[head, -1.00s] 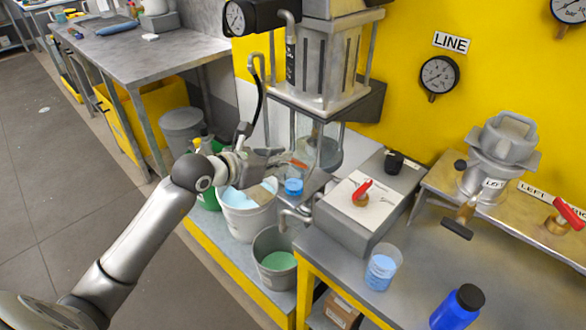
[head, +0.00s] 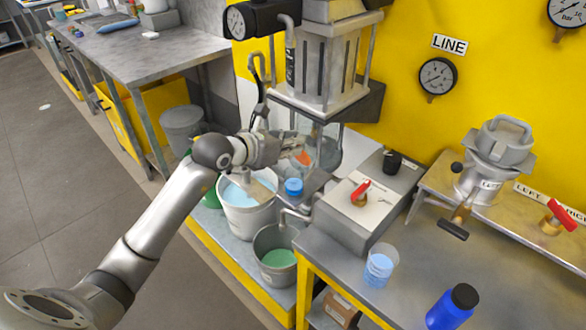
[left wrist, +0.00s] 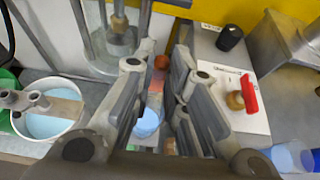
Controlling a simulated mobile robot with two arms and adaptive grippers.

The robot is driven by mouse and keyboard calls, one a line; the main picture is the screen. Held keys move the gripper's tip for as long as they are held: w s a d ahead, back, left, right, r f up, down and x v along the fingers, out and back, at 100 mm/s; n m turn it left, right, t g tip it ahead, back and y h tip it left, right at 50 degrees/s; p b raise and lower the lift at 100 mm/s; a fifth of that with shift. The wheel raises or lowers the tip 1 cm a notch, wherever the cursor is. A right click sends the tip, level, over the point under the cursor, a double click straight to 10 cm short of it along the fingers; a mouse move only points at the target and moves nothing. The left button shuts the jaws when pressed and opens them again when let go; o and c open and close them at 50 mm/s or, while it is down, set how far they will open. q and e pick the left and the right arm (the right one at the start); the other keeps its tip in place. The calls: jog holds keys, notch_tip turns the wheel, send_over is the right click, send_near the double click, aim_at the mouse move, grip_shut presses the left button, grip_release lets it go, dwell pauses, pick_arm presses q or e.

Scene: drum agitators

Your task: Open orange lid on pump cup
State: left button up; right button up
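A small orange part (head: 303,157), which looks like the orange lid, sits at the foot of the glass vessel in the head view. In the left wrist view the orange part (left wrist: 161,62) shows between and just beyond my fingertips. My left gripper (head: 298,150) is beside it, and its fingers partly hide it. In the left wrist view my left gripper (left wrist: 164,55) has its two fingers apart with nothing visibly held. A blue-topped container (head: 293,187) stands just below, and it shows between the fingers in the left wrist view (left wrist: 147,122). The cup's body is hard to make out. My right gripper is not in view.
The glass agitator vessel (head: 328,150) stands close behind the gripper. A bucket of light blue liquid (head: 248,210) and one of green liquid (head: 277,262) stand below. A grey box with a red-handled valve (head: 360,193) is at the right.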

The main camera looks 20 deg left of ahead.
pick_arm(q)
jog(key=shift+w, duration=0.15)
jog(key=shift+w+d, duration=0.25)
jog(key=shift+w, duration=0.4)
jog(key=shift+w+d, duration=0.25)
jog(key=shift+w, duration=0.35)
jog(key=shift+r+b+x, duration=0.25)
jog(key=shift+b+x, duration=0.35)
jog(key=shift+x, duration=0.8)
jog(key=o, duration=1.6)
jog(key=shift+w, duration=0.1)
jog(key=shift+c, duration=0.2)
jog(key=shift+r, duration=0.1)
